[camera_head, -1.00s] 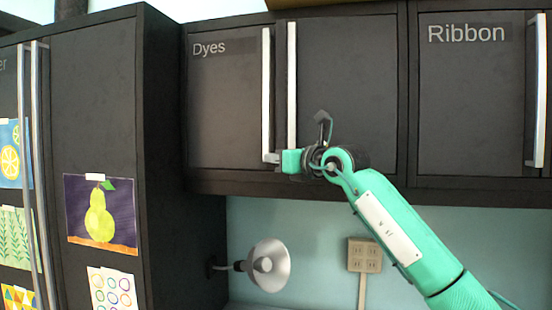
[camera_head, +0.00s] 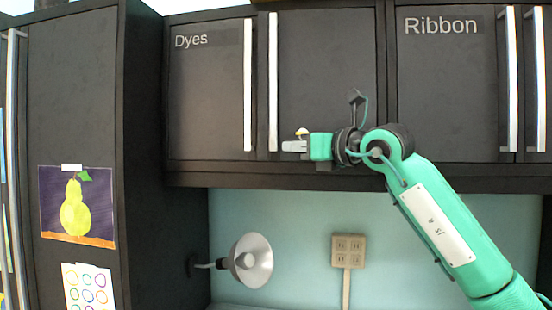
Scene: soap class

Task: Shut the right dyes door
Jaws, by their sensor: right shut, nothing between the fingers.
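The dyes cabinet has two dark doors under the label "Dyes". The left dyes door (camera_head: 208,110) and the right dyes door (camera_head: 325,70) both look flush with the cabinet front. Their white vertical handles stand side by side, the left handle (camera_head: 248,85) and the right handle (camera_head: 273,82). My green right gripper (camera_head: 290,146) is shut and empty, in front of the lower part of the right dyes door. My left gripper is not in view.
The ribbon cabinet (camera_head: 445,100) is to the right, its doors flush. A tall dark cabinet (camera_head: 75,120) with pictures taped on it stands at the left. The space below the cabinets looks open.

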